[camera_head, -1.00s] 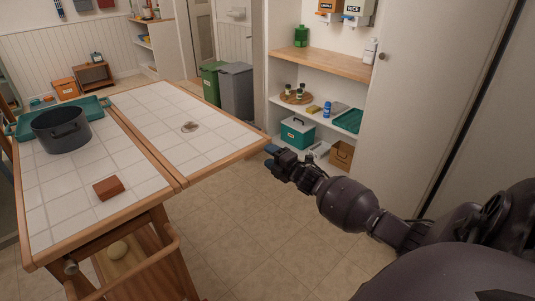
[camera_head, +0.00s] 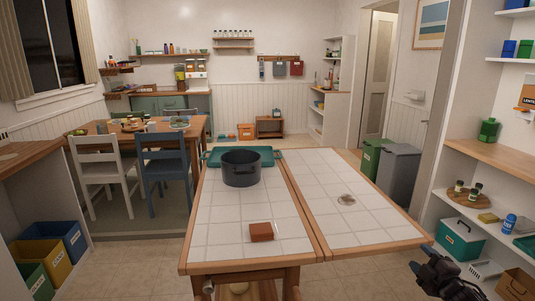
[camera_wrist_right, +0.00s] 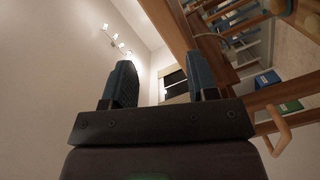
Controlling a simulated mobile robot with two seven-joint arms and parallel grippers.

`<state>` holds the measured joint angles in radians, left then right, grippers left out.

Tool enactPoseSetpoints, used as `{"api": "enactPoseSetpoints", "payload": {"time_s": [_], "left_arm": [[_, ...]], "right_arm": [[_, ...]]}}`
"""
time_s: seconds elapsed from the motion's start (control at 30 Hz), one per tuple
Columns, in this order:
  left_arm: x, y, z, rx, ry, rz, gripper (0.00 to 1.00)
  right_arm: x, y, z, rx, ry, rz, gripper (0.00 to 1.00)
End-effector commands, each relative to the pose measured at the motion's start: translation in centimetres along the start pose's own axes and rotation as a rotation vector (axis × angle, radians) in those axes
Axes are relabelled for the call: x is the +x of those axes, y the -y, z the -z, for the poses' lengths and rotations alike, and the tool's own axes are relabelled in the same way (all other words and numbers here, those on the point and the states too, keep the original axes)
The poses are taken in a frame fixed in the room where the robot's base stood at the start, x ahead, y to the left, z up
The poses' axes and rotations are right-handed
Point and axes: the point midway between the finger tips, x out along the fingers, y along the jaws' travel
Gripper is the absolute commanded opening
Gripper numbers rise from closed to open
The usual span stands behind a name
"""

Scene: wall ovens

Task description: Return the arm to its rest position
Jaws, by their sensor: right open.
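My right gripper (camera_head: 421,258) is at the lower right of the head view, beside the right corner of the tiled table and apart from it. In the right wrist view its two blue-padded fingers (camera_wrist_right: 160,88) are spread, with nothing between them. My left gripper is in neither view. The tiled table (camera_head: 240,218) holds a dark pot (camera_head: 241,170), a red-brown block (camera_head: 261,231) and a small round dish (camera_head: 346,200).
Shelves with a teal box (camera_head: 460,237) and a brown box (camera_head: 517,284) stand to the right. Green (camera_head: 371,158) and grey (camera_head: 398,172) bins stand behind the table's right side. A blue chair (camera_head: 164,160) and dining table are at the back left.

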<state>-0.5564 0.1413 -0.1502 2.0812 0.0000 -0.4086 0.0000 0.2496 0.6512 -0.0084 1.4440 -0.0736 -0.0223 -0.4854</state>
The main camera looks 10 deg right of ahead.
Motion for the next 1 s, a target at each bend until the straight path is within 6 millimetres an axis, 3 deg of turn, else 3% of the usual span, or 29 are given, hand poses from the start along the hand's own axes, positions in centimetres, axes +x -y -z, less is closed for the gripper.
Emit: {"api": "enactPoseSetpoints", "payload": {"time_s": [0.1, 0.27, 0.37, 0.6, 0.8, 1.0], "left_arm": [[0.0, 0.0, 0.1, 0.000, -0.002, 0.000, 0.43], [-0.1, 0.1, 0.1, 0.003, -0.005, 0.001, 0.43], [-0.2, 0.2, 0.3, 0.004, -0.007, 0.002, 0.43], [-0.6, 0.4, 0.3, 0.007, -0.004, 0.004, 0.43], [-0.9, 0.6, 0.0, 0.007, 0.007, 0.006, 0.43], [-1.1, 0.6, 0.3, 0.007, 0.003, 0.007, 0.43]], "right_arm": [[-1.8, 2.7, 3.0, 0.182, 0.011, 0.046, 0.53], [-5.8, 6.9, 6.1, 0.412, 0.051, 0.119, 0.53], [-9.3, 9.8, 8.1, 0.559, 0.089, 0.170, 0.53], [-19.7, 15.8, 12.6, 0.873, 0.217, 0.278, 0.53], [-27.6, 18.6, 14.8, 1.013, 0.318, 0.322, 0.53], [-33.0, 21.2, 14.6, 1.071, 0.423, 0.350, 0.53]]}}
